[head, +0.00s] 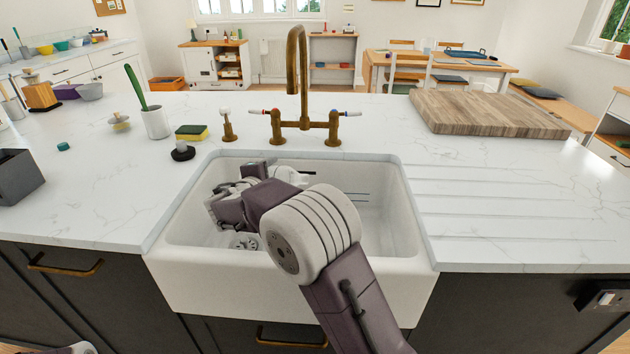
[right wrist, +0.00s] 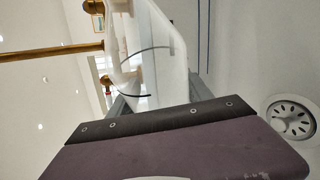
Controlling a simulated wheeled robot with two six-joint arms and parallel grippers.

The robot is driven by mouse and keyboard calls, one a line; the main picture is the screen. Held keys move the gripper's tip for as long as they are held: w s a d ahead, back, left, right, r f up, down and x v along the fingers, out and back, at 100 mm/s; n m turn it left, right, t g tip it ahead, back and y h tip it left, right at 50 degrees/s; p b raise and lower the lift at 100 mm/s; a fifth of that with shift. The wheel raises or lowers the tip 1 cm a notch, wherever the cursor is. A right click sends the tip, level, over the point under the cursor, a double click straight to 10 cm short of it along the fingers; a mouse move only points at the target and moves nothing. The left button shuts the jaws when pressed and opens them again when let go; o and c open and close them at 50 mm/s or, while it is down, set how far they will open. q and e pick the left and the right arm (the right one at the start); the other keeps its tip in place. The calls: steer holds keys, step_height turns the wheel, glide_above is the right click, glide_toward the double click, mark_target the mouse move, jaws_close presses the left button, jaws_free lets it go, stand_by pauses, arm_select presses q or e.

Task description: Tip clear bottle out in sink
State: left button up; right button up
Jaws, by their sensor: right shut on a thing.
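My right gripper (head: 272,172) is down inside the white sink (head: 280,285), toward its back, partly hidden behind my own arm. It is shut on the clear bottle, which shows in the right wrist view (right wrist: 150,55) as a see-through, whitish body just beyond the finger. That view is rolled sideways, with the tap to the left, and the bottle looks tipped over toward its side. Its mouth and any contents cannot be made out. The sink drain (head: 243,243) lies below, and also shows in the right wrist view (right wrist: 293,117). My left gripper is out of view.
A brass tap (head: 303,75) with two handles stands behind the sink. A sponge (head: 191,132), a dark-based brush (head: 182,152) and a cup (head: 156,122) with a green-handled utensil are to the left. A wooden board (head: 488,112) lies at right. The draining area (head: 520,210) is clear.

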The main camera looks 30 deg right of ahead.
steer(key=s+d+f+n+g+h+p, duration=0.2)
steer(key=s+f+n+g+h+p, duration=0.1)
steer(key=n+p, duration=0.7)
steer(key=shift+d+f+g+h+p, duration=0.2)
steer(key=shift+f+g+h+p, duration=0.4)
steer(key=shift+f+g+p, duration=1)
